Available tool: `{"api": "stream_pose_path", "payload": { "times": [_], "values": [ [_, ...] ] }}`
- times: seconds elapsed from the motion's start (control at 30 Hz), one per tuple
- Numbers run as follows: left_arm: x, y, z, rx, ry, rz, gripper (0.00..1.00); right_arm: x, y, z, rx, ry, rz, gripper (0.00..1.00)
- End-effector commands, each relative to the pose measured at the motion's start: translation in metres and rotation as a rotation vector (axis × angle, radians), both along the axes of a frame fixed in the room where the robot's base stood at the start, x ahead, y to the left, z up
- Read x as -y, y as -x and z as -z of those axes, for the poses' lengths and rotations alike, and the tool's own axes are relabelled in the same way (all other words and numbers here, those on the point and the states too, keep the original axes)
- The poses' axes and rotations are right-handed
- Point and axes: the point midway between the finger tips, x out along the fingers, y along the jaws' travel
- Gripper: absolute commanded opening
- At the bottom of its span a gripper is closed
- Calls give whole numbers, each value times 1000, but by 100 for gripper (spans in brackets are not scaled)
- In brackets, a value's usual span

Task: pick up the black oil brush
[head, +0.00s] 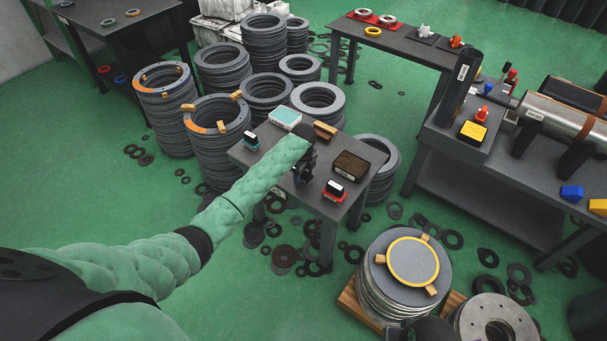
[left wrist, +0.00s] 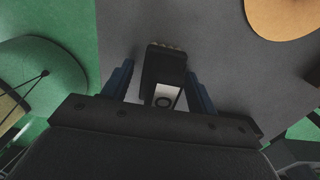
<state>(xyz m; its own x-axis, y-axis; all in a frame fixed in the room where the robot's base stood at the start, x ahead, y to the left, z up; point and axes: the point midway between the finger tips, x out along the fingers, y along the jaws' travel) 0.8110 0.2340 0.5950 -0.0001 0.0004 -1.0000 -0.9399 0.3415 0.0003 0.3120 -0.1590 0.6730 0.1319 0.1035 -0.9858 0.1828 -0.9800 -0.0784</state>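My left gripper (head: 301,177) is over the small dark table (head: 262,157), its fingers low near the tabletop. In the left wrist view, a black block-shaped thing with a white ring-marked label and a pale speckled far edge, apparently the black oil brush (left wrist: 165,68), lies between the two blue fingers (left wrist: 160,74). Gaps show on both sides of it, so the gripper looks open around it. In the head view the gripper hides this brush. A dark shape at the bottom edge, apparently my right gripper (head: 428,329), is cut off and its fingers are unclear.
A pallet stack with a yellow ring (head: 414,261) stands at front right.

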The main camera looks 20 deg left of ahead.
Motion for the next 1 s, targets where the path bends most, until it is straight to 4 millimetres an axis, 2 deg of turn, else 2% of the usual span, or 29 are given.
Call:
{"api": "stream_pose_path", "payload": {
  "times": [0.03, 0.2, 0.23, 0.57, 0.63, 0.67, 0.7, 0.8, 1.0],
  "values": [
    [0, 0, 0, 0, 0, 0, 48, 0, 0, 0, 0, 0, 0, 36],
    [0, 0, 0, 0, 0, 0, 15, 0, 1, 0, -1, 0, 0, 36],
    [0, 0, 0, 0, 0, 0, 12, 0, 1, 0, -2, 0, 0, 36],
    [0, -1, -5, 2, 0, 0, 12, 1, 6, 3, -12, 1, 0, 36],
    [0, -1, -12, 3, 0, 1, 12, 1, 7, 2, -15, 2, -1, 36],
    [0, -1, -16, 3, 0, 2, 12, 2, 8, -3, -13, 2, -1, 36],
    [0, -1, -23, 3, 0, 2, 12, 4, 10, -18, -3, 1, 0, 36],
    [-1, -2, -43, 6, -1, 1, 12, 2, 12, -25, 6, -7, -2, 36],
    [44, 14, -67, 3, 2, 3, 12, -8, 7, -9, 28, -28, -12, 36]
  ]
}}
